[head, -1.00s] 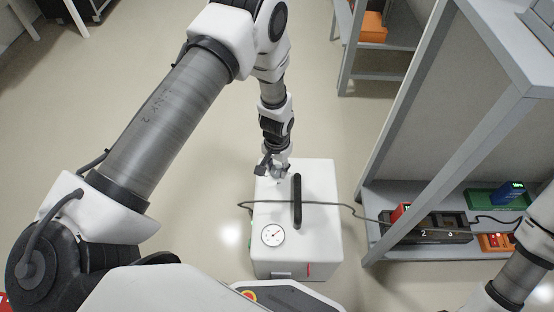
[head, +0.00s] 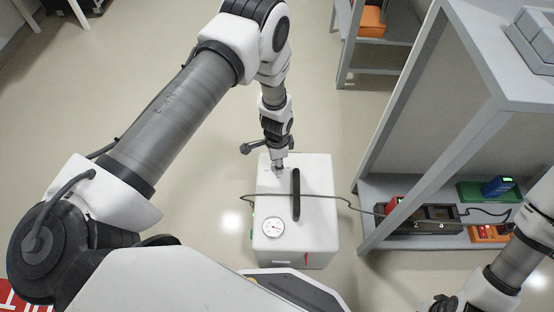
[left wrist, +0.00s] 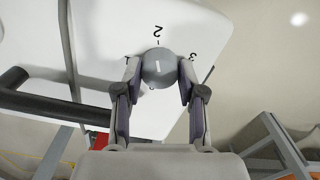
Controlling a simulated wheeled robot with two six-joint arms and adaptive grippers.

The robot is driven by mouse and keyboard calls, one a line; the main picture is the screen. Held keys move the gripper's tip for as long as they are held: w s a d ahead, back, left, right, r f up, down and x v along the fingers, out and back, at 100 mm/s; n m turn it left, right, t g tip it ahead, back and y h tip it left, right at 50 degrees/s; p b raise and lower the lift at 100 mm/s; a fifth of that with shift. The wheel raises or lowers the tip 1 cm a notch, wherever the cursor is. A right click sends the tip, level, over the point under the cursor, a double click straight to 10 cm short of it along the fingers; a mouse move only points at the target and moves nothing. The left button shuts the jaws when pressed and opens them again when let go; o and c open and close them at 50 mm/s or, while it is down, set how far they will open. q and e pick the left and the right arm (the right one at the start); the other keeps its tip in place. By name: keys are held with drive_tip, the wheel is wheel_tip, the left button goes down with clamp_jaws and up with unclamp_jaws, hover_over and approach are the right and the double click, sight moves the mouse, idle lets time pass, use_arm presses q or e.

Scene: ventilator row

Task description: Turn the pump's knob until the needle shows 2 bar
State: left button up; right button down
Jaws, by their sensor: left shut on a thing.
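The pump is a white box (head: 318,222) on the floor with a black handle across its top. A round white gauge (head: 272,228) sits on its near left part; its reddish needle is too small to read surely. My left gripper (head: 279,172) is at the far left of the box top. In the left wrist view, my left gripper (left wrist: 158,82) is shut on the grey round knob (left wrist: 159,66), a finger on each side. The knob has a short white mark; printed 1, 2 and 3 stand around it. My right gripper is out of view.
A dark cable crosses the box top to a grey shelf (head: 483,239) on the right. A black tray (head: 425,222) and red, green, blue and orange items stand on the shelf. The floor left of the box is clear.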

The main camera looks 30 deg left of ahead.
use_arm(q)
drive_tip(key=shift+m, duration=0.4)
drive_tip(key=o, duration=1.1)
drive_tip(key=shift+o, duration=0.2)
wheel_tip(320, 180, up, 12)
drive_tip(key=shift+f, duration=0.1)
